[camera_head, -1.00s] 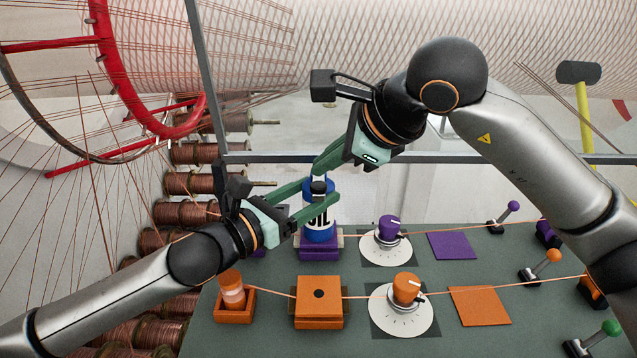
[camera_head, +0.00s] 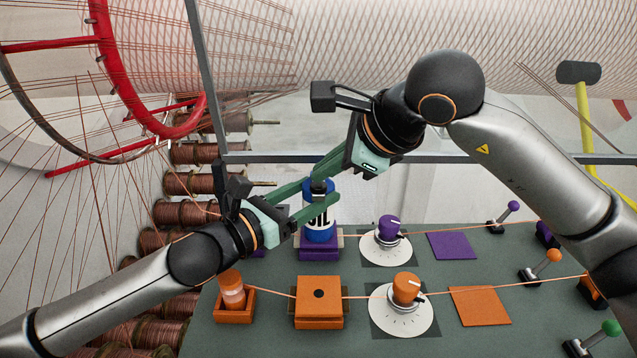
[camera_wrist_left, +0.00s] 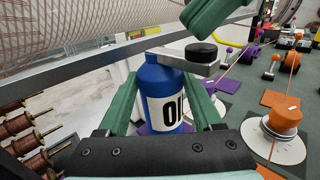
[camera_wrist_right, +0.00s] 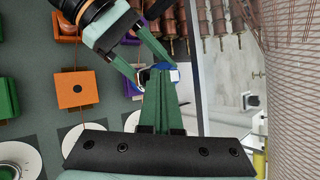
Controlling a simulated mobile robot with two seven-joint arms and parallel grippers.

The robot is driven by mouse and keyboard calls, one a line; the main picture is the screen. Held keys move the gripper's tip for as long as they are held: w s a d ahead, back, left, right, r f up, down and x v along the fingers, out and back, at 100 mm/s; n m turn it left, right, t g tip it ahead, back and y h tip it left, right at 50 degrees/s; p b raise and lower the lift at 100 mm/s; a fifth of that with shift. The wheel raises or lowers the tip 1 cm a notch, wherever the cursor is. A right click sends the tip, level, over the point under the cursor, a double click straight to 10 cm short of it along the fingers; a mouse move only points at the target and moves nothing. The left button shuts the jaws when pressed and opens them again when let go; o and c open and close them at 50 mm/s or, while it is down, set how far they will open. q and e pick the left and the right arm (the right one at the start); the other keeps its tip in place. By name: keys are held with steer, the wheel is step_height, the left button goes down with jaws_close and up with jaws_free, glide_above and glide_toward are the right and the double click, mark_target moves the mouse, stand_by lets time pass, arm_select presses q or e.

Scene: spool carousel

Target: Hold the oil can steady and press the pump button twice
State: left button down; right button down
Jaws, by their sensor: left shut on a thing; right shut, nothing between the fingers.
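The blue oil can (camera_head: 319,226) with a white label stands upright on a purple block (camera_head: 319,247) at the back of the table. Its black pump button (camera_head: 319,186) is on top; in the left wrist view the button (camera_wrist_left: 201,53) sits on a grey spout piece. My left gripper (camera_head: 318,207) is shut around the can's body, and its fingers flank the can (camera_wrist_left: 163,95) in the left wrist view. My right gripper (camera_head: 318,180) is shut and empty, its tips right at the button from above. In the left wrist view a small gap seems to show between them.
A purple knob (camera_head: 389,228) on a white dial stands right of the can. An orange block (camera_head: 319,302), an orange knob (camera_head: 406,288) and an orange-and-white cylinder (camera_head: 231,289) are nearer. Levers line the right side. A grey rail (camera_head: 440,159) runs behind.

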mark_target(325, 187)
steer(key=shift+f, duration=0.55)
stand_by(0.4)
steer(key=shift+r, duration=1.05)
steer(key=shift+r, duration=2.5)
stand_by(0.4)
step_height(325, 187, up, 4)
steer(key=shift+f, duration=0.1)
